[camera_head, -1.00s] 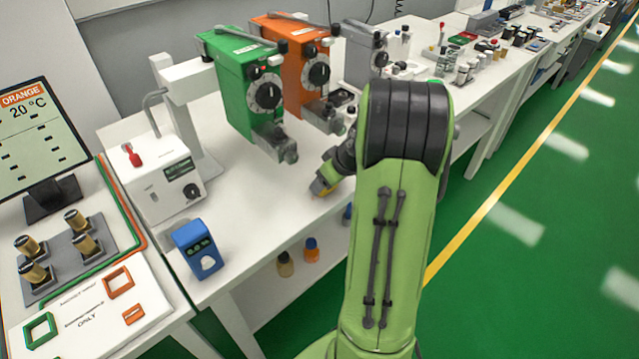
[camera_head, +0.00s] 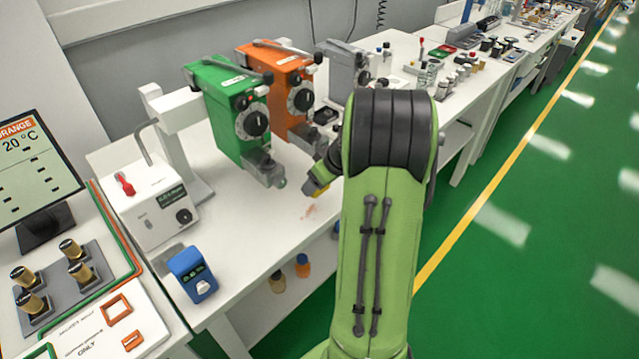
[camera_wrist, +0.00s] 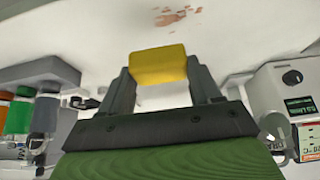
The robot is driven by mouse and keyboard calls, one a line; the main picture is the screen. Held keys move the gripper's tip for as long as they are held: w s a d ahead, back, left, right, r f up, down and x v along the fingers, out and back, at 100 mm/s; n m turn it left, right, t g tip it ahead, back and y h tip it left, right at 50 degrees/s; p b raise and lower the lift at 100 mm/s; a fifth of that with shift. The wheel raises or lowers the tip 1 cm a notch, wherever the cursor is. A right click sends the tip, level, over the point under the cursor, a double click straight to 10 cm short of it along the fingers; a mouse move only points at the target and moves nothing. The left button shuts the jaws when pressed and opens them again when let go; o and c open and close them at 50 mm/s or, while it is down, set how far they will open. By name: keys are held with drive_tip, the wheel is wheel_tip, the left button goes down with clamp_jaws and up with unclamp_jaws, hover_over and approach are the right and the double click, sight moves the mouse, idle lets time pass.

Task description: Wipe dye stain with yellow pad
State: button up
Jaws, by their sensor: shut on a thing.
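The yellow pad (camera_wrist: 158,66) is clamped between the two fingers of my gripper (camera_wrist: 160,84) in the wrist view. A pale red dye stain (camera_wrist: 177,16) lies on the white bench top (camera_wrist: 95,30), ahead of the pad and apart from it in that view. In the head view the stain (camera_head: 311,210) shows as a faint reddish smear. There my gripper (camera_head: 316,189) is just above and right of the stain, with a bit of yellow at its end. My arm hides part of the bench, and I cannot tell the pad's exact height above it.
A green unit (camera_head: 222,118) and an orange unit (camera_head: 280,82) hang over the bench behind the stain. A white box with a red switch (camera_head: 152,203) and a blue device (camera_head: 190,272) stand left. The bench between them and the stain is clear.

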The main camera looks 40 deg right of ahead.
drive_tip(key=shift+r, duration=0.2)
drive_tip(key=shift+r+p, duration=1)
drive_tip(key=shift+r, duration=0.6)
